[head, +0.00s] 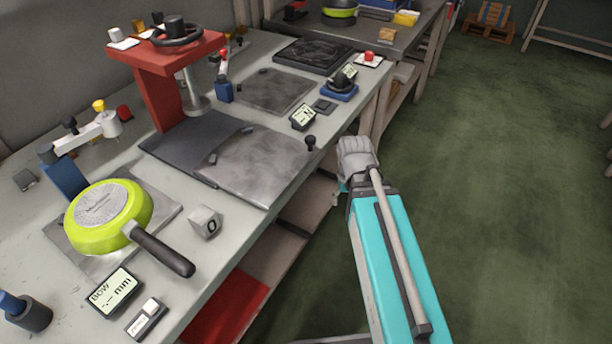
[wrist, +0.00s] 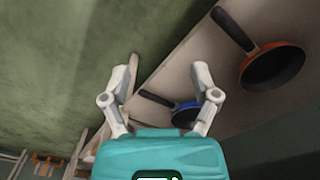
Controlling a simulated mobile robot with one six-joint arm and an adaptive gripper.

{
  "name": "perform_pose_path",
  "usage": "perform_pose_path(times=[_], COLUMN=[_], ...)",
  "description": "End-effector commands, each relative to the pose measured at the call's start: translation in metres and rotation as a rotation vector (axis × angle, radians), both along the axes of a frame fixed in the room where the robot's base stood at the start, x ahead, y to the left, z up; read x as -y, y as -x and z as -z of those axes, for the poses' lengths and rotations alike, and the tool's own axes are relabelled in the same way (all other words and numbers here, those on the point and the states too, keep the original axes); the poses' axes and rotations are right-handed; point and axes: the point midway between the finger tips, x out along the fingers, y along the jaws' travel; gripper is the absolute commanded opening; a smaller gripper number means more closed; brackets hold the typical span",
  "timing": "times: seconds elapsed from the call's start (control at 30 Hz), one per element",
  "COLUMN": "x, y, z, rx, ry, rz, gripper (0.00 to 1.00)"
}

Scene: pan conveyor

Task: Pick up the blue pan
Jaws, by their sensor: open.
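The blue pan (wrist: 182,116) shows in the wrist view, small, just right of the picture's middle. It has a dark inside, a blue rim and a black handle pointing up and left. My right finger crosses in front of part of it. It lies on a pale surface, seemingly a shelf. My gripper (wrist: 162,76) is open with nothing between its fingers, and the pan looks to be beyond them. I cannot tell the gap. In the head view my teal arm reaches beside the bench; I cannot make out the blue pan there.
An orange pan (wrist: 272,67) lies right of the blue one. In the head view, a lime pan (head: 108,214) rests upside down on the bench (head: 45,285), near a cube (head: 205,221) and a red press (head: 165,65). Green floor (head: 500,190) is open to the right.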

Motion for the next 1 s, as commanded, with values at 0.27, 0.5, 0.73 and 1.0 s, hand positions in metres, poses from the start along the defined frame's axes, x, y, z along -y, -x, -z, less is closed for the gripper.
perform_pose_path(times=[0.27,0.5,0.73,1.0], x=[0.0,-0.001,-0.004,-0.008], y=[-0.025,-0.064,-0.123,-0.214], z=[0.045,0.055,0.058,0.062], rx=[0.0,0.0,0.0,0.0], ry=[0.0,0.0,0.0,0.0], rz=[-0.068,-0.178,-0.359,-0.639], gripper=[0.78,0.78,0.78,0.78])
